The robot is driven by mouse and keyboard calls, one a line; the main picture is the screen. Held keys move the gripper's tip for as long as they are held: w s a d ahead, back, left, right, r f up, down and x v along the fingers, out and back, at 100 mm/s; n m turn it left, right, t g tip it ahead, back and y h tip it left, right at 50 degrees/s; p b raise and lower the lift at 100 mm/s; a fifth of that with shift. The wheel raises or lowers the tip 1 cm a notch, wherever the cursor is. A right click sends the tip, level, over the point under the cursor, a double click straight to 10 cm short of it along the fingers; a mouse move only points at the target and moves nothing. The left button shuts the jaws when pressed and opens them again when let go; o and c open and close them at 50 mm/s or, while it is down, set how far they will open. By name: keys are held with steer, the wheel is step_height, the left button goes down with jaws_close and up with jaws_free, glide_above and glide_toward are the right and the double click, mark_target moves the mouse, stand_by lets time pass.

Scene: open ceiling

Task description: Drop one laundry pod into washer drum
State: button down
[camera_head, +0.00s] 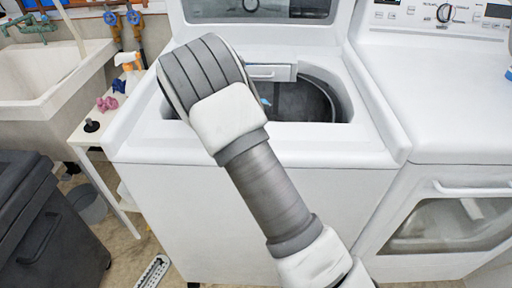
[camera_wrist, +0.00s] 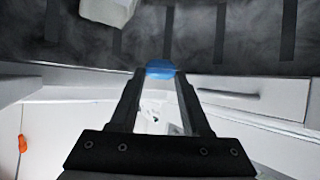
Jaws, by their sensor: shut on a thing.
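The top-load washer (camera_head: 250,185) stands open. Its dark drum (camera_head: 312,100) shows through the round opening, partly hidden behind my arm. In the wrist view my gripper (camera_wrist: 160,74) is shut on a blue laundry pod (camera_wrist: 160,68) held at its fingertips. A small blue patch, likely the pod, shows beside my arm over the drum opening (camera_head: 265,101) in the head view. My gripper is hidden behind my arm there. A dark striped surface, perhaps the drum wall, fills the top of the wrist view. The pod's exact height relative to the rim cannot be told.
A white panel with a handle slot (camera_head: 270,73) sits at the back of the opening. A second machine (camera_head: 445,140) stands at the right. A narrow shelf (camera_head: 100,150) with small items, a sink (camera_head: 50,75) and a dark bin (camera_head: 45,225) are at the left.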

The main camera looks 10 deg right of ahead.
steer(key=shift+c, duration=1.4)
jaws_free()
steer(key=r, duration=0.3)
steer(key=r+p, duration=0.1)
steer(key=r, duration=0.1)
steer(key=shift+s+d, duration=0.2)
steer(key=shift+d, duration=0.15)
steer(key=s+d+r, duration=0.5)
steer(key=d+r, duration=0.1)
steer(key=d, duration=0.3)
steer(key=shift+s+d+p, duration=0.15)
steer(key=shift+d+p, duration=0.1)
steer(key=shift+p, duration=0.2)
